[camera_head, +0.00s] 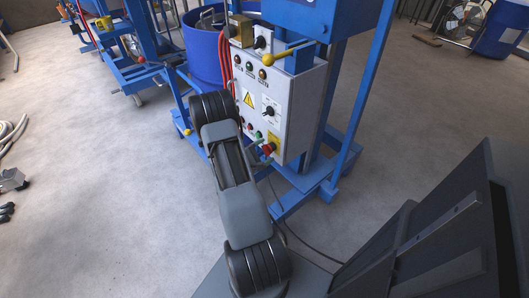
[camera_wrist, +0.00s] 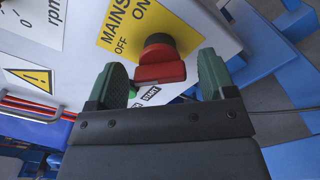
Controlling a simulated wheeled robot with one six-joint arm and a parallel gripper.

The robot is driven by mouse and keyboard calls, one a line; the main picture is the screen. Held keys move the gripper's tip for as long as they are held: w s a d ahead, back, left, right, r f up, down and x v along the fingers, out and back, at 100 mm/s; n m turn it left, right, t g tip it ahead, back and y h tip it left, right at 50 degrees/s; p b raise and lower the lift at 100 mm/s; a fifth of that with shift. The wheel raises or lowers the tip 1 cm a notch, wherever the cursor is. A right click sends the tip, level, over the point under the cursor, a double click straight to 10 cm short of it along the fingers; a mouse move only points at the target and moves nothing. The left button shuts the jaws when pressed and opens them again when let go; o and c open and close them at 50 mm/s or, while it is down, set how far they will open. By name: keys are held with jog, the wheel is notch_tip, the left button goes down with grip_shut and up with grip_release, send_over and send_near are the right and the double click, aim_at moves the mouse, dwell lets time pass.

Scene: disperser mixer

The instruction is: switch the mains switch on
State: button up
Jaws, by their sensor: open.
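The mains switch (camera_wrist: 160,62) is a red handle on a dark round base, set on a yellow plate (camera_wrist: 118,28) marked MAINS, OFF and ON. In the wrist view it lies just ahead of and between my gripper's (camera_wrist: 160,80) two green-padded fingers. The fingers are open, one to each side of the red handle, with a gap on both sides. The handle lies nearly level across the picture; its pointer is hard to read against the labels. In the head view the red switch (camera_head: 267,149) is low on the grey control box (camera_head: 300,90), and my gripper (camera_head: 262,150) is beside it.
A START label (camera_wrist: 150,93) shows between the fingers. The box carries other knobs, buttons and a yellow warning sign (camera_head: 249,99). Red cables (camera_head: 224,55) hang at its left. A blue frame post (camera_head: 352,130) stands at the right. The floor at left is mostly open.

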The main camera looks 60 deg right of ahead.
jog(key=shift+d, duration=0.1)
jog(key=c, duration=0.9)
jog(key=shift+c, duration=0.2)
jog(key=shift+m, duration=0.4)
jog(key=m+p, duration=0.1)
jog(key=m, duration=0.7)
jog(key=shift+m, duration=0.3)
jog(key=m, duration=0.4)
jog(key=shift+f+b, duration=0.1)
jog(key=shift+b, duration=0.25)
jog(key=shift+s+m+b, duration=0.1)
jog(key=shift+m+b, duration=0.4)
jog(key=shift+m, duration=1.7)
